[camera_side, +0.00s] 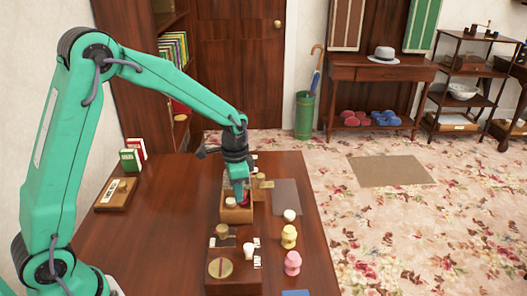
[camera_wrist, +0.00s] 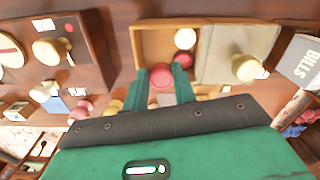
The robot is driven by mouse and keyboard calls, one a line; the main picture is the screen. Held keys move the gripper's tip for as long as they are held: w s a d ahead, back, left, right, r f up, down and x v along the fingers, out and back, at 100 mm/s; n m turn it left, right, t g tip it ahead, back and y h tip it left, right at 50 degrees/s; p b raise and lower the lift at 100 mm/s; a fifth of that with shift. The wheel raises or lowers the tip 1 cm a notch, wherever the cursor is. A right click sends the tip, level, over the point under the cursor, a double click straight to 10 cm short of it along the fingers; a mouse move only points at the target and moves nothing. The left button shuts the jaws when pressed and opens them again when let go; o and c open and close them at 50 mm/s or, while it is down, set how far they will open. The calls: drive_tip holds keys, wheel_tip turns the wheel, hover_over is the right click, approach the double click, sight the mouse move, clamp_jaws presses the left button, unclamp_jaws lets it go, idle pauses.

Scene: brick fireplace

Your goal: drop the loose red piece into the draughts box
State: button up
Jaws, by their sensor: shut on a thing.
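The draughts box (camera_side: 238,214) is an open wooden box on the table, under my gripper in the side view. The wrist view shows its pale wooden inside (camera_wrist: 150,40), with a cream piece (camera_wrist: 185,38) and a red piece (camera_wrist: 183,60) in it. My gripper (camera_wrist: 168,82) points down at the box, its green fingers shut on the loose red piece (camera_wrist: 161,76). In the side view, red (camera_side: 245,198) shows at the fingertips at the box. How high the held piece is above the box floor is hard to tell.
A dark box with a round brass plate (camera_side: 220,268) stands in front of the draughts box. A yellow figure (camera_side: 289,237) and a pink one (camera_side: 292,263) stand at the right table edge, near a grey mat (camera_side: 286,195). The table's left side is mostly clear.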

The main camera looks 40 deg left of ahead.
drive_tip(key=shift+f, duration=0.7)
drive_tip(key=o, duration=1)
drive_tip(key=shift+r, duration=0.1)
drive_tip(key=shift+r, duration=3.8)
